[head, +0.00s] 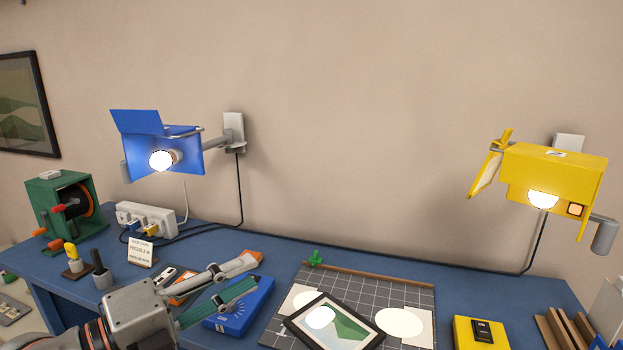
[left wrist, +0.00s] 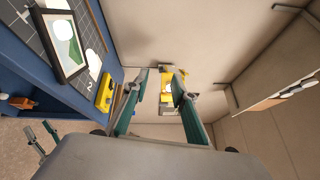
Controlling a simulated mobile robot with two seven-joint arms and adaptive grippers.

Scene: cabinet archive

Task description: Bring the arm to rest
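My left gripper (head: 252,274) reaches in from the lower left in the head view, above the blue desk near a blue box. Its two teal-and-grey fingers are apart with nothing between them. The left wrist view also shows this gripper (left wrist: 161,88) open and empty, with the yellow lamp (left wrist: 167,88) in the background beyond the fingertips. My right gripper (left wrist: 38,132) shows small at the lower left of the left wrist view, with its two fingers apart and empty. It is not in the head view.
A lit blue lamp (head: 180,152) and a lit yellow lamp (head: 555,175) are wall-mounted. On the desk are a blue box (head: 240,312), a framed picture (head: 350,330) on a gridded mat (head: 420,300), a yellow box (head: 480,333), a power strip (head: 146,216) and a green machine (head: 62,205).

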